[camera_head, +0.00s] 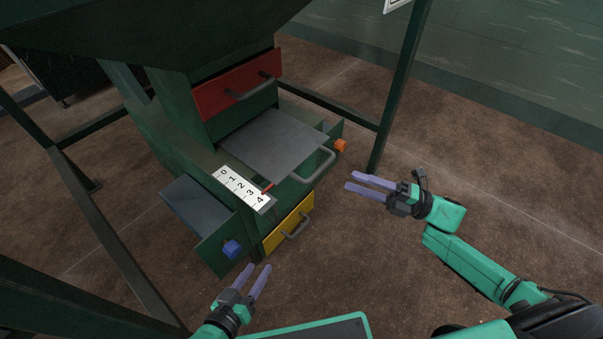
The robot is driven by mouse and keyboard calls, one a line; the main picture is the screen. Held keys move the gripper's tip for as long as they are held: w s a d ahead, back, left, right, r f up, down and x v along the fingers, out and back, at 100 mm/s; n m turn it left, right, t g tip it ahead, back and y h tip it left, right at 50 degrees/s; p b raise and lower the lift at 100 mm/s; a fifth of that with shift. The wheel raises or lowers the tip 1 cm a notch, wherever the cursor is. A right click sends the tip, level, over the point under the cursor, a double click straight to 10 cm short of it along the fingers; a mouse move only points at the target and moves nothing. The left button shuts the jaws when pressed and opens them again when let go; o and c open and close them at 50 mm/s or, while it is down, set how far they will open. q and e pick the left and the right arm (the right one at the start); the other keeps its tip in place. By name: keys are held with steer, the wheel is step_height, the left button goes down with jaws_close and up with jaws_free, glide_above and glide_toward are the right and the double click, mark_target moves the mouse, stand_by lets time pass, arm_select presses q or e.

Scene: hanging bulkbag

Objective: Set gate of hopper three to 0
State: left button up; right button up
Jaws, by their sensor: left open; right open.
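The hopper (165,92) is a dark green steel body. A flat grey gate plate (272,140) with a grey bar handle (312,170) sticks out of its front. A white scale (241,187) marked 0 to 4 lies along the plate's left side. A small red pointer (267,188) sits beside the scale, near 3 and 4; its exact reading is unclear. My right gripper (350,181) is open and empty, to the right of the handle and apart from it. My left gripper (257,267) is open and empty, below the yellow panel in the picture. No hopper number is readable.
A red panel (237,84) with a handle is above the plate, and a yellow panel (288,224) with a handle below. A blue knob (232,248) and an orange knob (340,145) stick out at the sides. Green frame posts (401,85) stand around. The brown floor at right is clear.

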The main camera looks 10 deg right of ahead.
steer(key=b+x, duration=0.1)
steer(key=x, duration=1.1)
steer(key=shift+w+a+b, duration=0.2)
steer(key=shift+w+b, duration=0.05)
steer(key=shift+b, duration=0.15)
steer(key=shift+r, duration=0.15)
steer(key=shift+c, duration=0.4)
jaws_close()
